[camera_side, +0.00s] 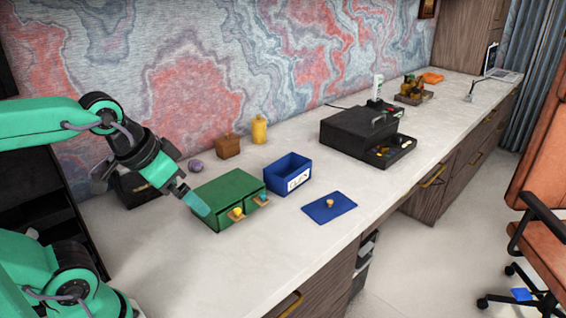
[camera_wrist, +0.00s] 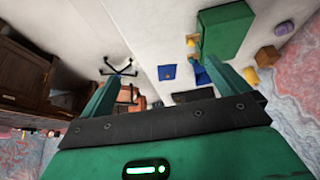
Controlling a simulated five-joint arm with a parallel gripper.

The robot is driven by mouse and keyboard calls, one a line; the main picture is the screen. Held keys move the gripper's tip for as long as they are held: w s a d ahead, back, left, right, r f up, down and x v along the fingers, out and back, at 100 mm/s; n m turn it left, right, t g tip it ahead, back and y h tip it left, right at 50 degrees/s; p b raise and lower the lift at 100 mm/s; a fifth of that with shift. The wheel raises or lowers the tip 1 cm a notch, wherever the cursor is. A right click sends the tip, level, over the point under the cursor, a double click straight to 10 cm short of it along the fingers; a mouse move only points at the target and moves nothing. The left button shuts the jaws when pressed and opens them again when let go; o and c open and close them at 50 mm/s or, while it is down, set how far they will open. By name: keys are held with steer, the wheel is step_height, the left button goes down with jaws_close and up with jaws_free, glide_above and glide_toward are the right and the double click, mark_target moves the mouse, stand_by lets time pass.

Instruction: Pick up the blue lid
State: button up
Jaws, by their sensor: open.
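The blue lid (camera_side: 318,211) is a flat square plate with a small tan knob, lying on the light desk near its front edge. It also shows small in the wrist view (camera_wrist: 167,76), between the two fingers and well beyond them. An open blue box (camera_side: 294,187) with a white label stands just behind and left of the lid. My gripper (camera_side: 196,205) is open and empty at the left, above or in front of the green box, clear of the lid. The side view does not show both fingers distinctly; the wrist view shows them spread apart (camera_wrist: 160,72).
A green box (camera_side: 228,198) with two small drawer-like fronts stands between my gripper and the lid. A yellow jar (camera_side: 259,130) and a brown box (camera_side: 228,147) stand behind. A black case (camera_side: 350,138) stands farther right. The desk around the lid is clear.

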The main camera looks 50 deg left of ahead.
steer(key=w+r+g, duration=0.1)
steer(key=w+r, duration=0.3)
steer(key=w, duration=0.7)
steer(key=m+g, duration=0.2)
steer(key=g, duration=0.3)
glide_above(323, 209)
step_height(323, 209, down, 21)
steer(key=shift+d+f, duration=0.1)
steer(key=shift+f, duration=3.7)
